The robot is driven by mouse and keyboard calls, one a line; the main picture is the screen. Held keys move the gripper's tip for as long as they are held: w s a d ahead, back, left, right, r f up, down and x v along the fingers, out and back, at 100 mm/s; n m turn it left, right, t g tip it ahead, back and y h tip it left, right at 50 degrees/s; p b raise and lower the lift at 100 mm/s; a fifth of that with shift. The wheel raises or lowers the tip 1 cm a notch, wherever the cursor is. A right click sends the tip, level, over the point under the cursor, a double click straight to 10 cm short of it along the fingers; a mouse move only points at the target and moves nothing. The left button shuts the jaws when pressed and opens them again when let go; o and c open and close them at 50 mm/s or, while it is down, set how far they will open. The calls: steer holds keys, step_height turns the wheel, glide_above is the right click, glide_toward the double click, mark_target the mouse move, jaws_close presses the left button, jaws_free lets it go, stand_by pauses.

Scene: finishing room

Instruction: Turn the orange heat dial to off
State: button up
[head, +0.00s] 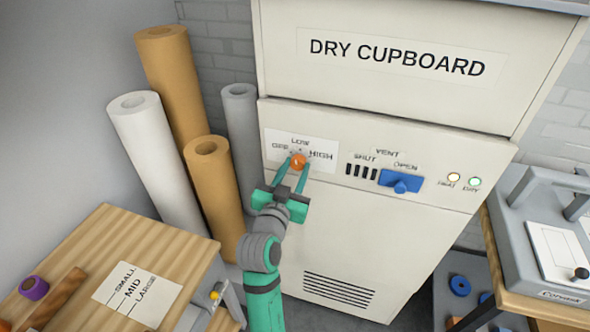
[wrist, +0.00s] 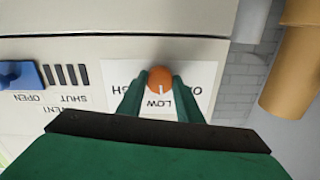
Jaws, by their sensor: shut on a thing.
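The orange heat dial (head: 298,161) is a round knob on a white label plate (head: 329,172) marked OFF, LOW and HIGH, on the cream dry cupboard (head: 349,235). In the wrist view, which is upside down, the dial (wrist: 160,77) has a white pointer line facing the word LOW. My gripper (head: 294,167) reaches up from below, and its two green fingers are shut on the dial, one on each side. The fingertips (wrist: 159,82) partly cover the label in the wrist view; OFF and HIGH are partly hidden there.
A blue vent slider (head: 401,181) and black slots sit right of the dial, then two small lamps (head: 464,179). Paper rolls (head: 160,150) stand left of the cupboard. A wooden table (head: 190,245) is at front left, and a grey machine (head: 540,230) is at right.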

steer(key=n, duration=1)
steer(key=shift+a+r, duration=0.1)
stand_by(0.6)
steer(key=o, duration=1)
steer(key=shift+o, duration=0.2)
steer(key=v, duration=1.1)
steer(key=shift+w+a+r, duration=0.1)
steer(key=shift+r, duration=0.05)
